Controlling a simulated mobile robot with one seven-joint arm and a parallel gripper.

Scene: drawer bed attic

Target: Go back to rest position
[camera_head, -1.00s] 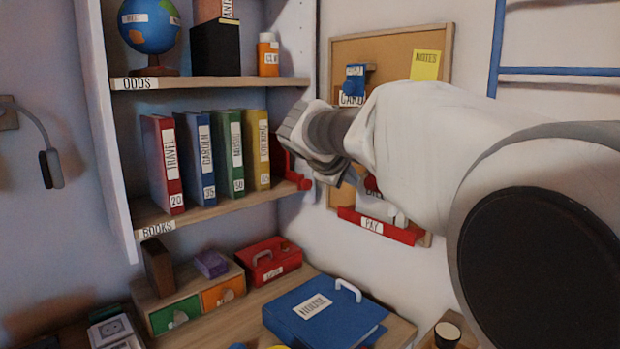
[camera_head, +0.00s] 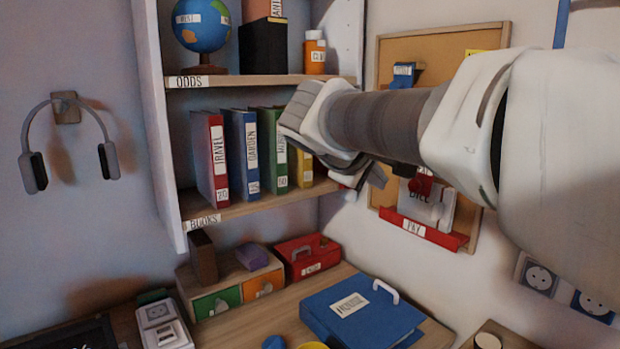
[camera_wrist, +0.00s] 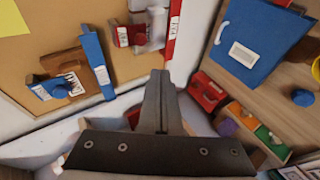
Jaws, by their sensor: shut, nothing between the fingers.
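My arm reaches in from the right in the head view, and its wrist end hangs in front of the right part of the book shelf. In the wrist view my gripper (camera_wrist: 161,75) shows its two dark fingers together with nothing between them. The fingers point up the picture, between the cork board on the left and the desk on the right. In the head view the fingers are mostly hidden by the wrist, and I cannot make out the tips.
The shelf unit (camera_head: 205,81) holds several binders, partly behind my wrist. The cork board (camera_head: 440,48) has a red PAY tray (camera_head: 425,232). Headphones (camera_head: 34,172) hang left.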

